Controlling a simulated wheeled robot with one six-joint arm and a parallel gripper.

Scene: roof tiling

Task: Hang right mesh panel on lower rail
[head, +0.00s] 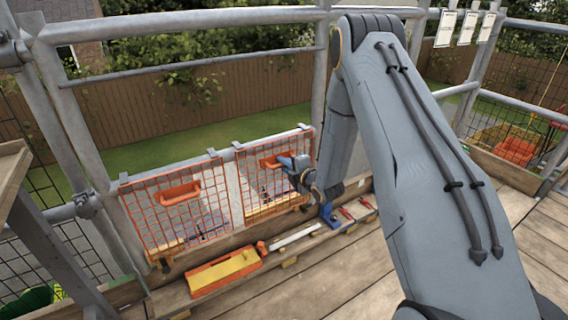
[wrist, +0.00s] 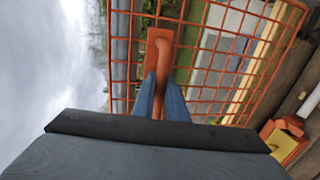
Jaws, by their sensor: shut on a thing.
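The right mesh panel (head: 262,190) is an orange grid with an orange handle, upright at the lower rail (head: 225,154) in the head view. Its top edge is level with the rail, and grey hooks show at its top corners; I cannot tell whether they bear on the rail. My gripper (head: 288,163) is shut on its handle. In the wrist view, the blue fingers (wrist: 160,98) close around the orange handle (wrist: 160,55), with the mesh (wrist: 225,80) behind and the grey rail (wrist: 120,50) to the left. The left mesh panel (head: 158,222) hangs on the rail beside it.
An orange tray with a yellow inside (head: 222,271) lies on the planks below the panels. A white bar (head: 295,237) and red-handled tools (head: 348,213) lie to its right. Grey scaffold posts stand at both sides. The front deck boards (head: 320,280) are clear.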

